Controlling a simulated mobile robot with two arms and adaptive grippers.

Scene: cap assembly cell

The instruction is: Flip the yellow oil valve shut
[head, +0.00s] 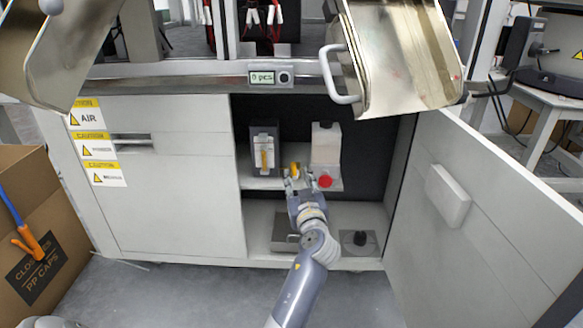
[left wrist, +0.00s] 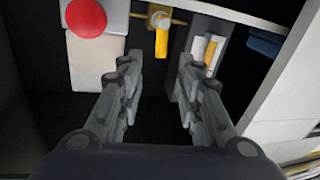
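The yellow oil valve (head: 294,169) is inside the open cabinet, at the shelf between a grey box and a white bottle. In the left wrist view its yellow handle (left wrist: 161,42) extends down the picture from a brass-coloured crosspiece. My left gripper (head: 298,182) reaches into the cabinet just in front of the valve. In the left wrist view the gripper (left wrist: 157,76) is open and empty, its fingers spread to either side, with the handle beyond the tips and roughly centred between them. I see no contact. My right gripper is not in view.
The grey box (head: 265,140) with a yellow strip stands left. The cabinet door (head: 470,215) hangs open at the right. Metal chutes overhang above. A cardboard box (head: 32,190) stands at the left.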

